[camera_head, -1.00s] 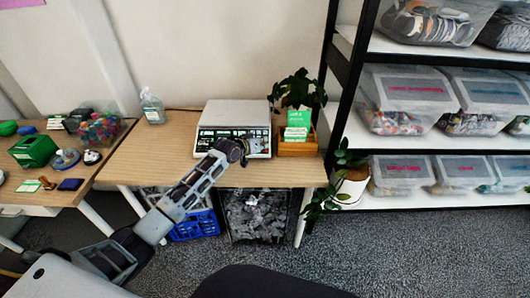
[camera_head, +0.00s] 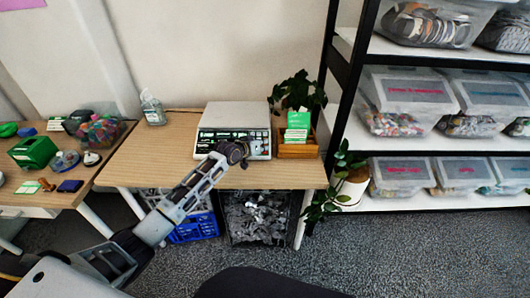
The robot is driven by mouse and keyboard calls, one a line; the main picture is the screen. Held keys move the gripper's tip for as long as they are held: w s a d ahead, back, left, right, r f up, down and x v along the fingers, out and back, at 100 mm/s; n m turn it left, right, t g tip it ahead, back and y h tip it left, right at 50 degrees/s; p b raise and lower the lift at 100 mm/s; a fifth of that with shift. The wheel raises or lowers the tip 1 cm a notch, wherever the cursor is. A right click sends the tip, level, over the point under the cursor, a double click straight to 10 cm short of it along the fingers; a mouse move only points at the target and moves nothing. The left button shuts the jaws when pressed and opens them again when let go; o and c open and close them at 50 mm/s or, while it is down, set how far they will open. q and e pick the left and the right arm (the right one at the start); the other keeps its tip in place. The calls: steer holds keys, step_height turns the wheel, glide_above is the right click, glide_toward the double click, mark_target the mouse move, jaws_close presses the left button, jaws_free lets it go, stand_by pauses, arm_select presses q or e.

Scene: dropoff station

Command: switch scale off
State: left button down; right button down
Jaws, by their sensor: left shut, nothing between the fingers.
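The scale (camera_head: 236,115) stands on the wooden table (camera_head: 140,163). It has a light grey flat top and a front panel with dark and green displays. My left gripper (camera_head: 242,158) is shut and empty at the front of the scale, over its lower right panel. It hides part of that panel, and I cannot tell whether the fingertips touch it. My right gripper is not in view.
A wooden box with green cards (camera_head: 298,133) and a plant (camera_head: 297,92) stand right of the scale. A clear pump bottle (camera_head: 152,108) stands to its left. A blue crate (camera_head: 193,228) is under the table. A shelf with clear bins (camera_head: 407,88) is at right.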

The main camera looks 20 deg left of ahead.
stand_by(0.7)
arm_select(q)
steer(key=shift+w+f, duration=0.1)
steer(key=shift+f, duration=0.2)
stand_by(0.3)
steer(key=shift+w+f, duration=0.1)
steer(key=shift+f, duration=0.15)
stand_by(0.4)
steer(key=shift+w+f, duration=0.1)
steer(key=shift+f, duration=0.1)
stand_by(0.6)
steer(key=shift+s+r+p, duration=0.35)
steer(key=shift+r+p, duration=0.45)
steer(key=shift+p, duration=0.15)
